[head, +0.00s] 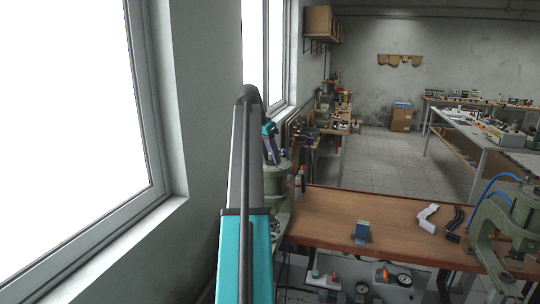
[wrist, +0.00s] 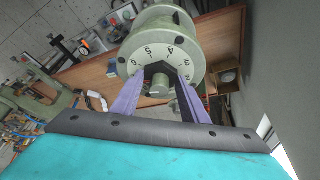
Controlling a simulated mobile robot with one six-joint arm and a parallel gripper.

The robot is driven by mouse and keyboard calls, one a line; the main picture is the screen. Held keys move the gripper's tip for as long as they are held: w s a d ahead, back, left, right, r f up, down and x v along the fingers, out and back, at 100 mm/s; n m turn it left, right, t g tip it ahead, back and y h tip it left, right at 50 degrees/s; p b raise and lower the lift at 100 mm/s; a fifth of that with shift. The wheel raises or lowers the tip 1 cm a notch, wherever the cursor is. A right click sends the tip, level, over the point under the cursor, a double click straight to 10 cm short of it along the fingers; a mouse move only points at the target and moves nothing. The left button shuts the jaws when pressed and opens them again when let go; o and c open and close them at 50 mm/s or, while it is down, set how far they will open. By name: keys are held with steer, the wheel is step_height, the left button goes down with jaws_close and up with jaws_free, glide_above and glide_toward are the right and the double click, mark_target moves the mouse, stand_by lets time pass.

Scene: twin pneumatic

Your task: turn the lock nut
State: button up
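In the wrist view, a pale green round machine head (wrist: 168,30) with a white numbered dial faces me. A short green stub (wrist: 158,84) sticks out below the dial, between the fingers; I cannot tell whether it is the lock nut. My gripper (wrist: 164,72) has two purple fingers with dark inner parts, spaced apart on either side of the stub and overlapping the dial's lower edge. Whether they touch anything is unclear. In the head view, my gripper (head: 271,150) is small, beside a green press (head: 283,192) partly hidden by my arm.
A wooden bench (head: 330,212) runs to the right of the press. It carries a small blue-topped block (head: 362,231), white and black parts, and a second green press (head: 510,225) with blue hoses. A wall with windows stands close on the left.

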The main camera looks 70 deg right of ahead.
steer(key=shift+n, duration=0.3)
steer(key=n, duration=0.2)
steer(key=n+t+b, duration=0.1)
steer(key=n+t, duration=0.1)
steer(key=n, duration=0.1)
steer(key=shift+s+n+h+b, duration=0.3)
steer(key=shift+b, duration=0.1)
steer(key=n+t, duration=0.1)
steer(key=n, duration=0.3)
steer(key=n+t+b, duration=0.1)
steer(key=shift+s+n+t+y, duration=0.25)
steer(key=shift+n+t+y, duration=0.05)
steer(key=shift+n+y, duration=0.1)
steer(key=o, duration=1.1)
steer(key=shift+c, duration=0.2)
steer(key=p+v, duration=0.5)
steer(key=v, duration=0.8)
steer(key=shift+r, duration=0.4)
steer(key=shift+s, duration=0.15)
